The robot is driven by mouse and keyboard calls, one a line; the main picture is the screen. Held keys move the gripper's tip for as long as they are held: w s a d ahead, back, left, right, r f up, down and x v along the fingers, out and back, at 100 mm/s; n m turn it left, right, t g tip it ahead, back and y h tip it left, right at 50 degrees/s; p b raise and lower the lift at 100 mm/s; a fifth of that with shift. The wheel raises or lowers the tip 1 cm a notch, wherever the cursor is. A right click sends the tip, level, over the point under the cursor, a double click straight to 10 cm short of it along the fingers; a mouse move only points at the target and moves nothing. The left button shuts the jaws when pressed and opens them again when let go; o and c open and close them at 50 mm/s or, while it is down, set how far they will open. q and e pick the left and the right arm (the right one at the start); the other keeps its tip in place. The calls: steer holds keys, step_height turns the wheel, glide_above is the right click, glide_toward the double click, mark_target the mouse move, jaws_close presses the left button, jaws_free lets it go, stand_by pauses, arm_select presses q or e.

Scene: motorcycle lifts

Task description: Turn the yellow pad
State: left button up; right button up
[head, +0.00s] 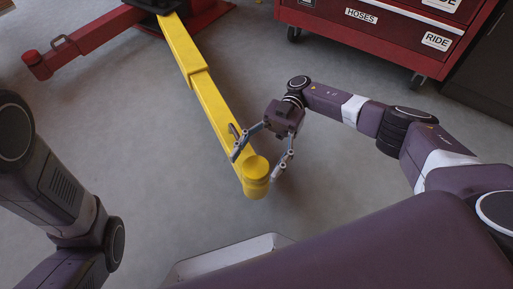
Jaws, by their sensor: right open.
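The yellow pad (256,168) is a round cap at the near end of a long yellow lift arm (206,92). My right gripper (255,160) is open, with one finger on the left side of the pad and the other on its right side. The fingers straddle the pad from above; I cannot tell if they touch it. My left arm shows at the left edge, but its gripper is outside the view.
A red lift arm (88,42) reaches out at the upper left. A red tool cabinet (385,32) on casters stands at the upper right, beside a dark cabinet (490,68). The grey floor around the pad is clear.

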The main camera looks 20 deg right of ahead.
mark_target(256, 167)
steer(key=shift+r, duration=2.5)
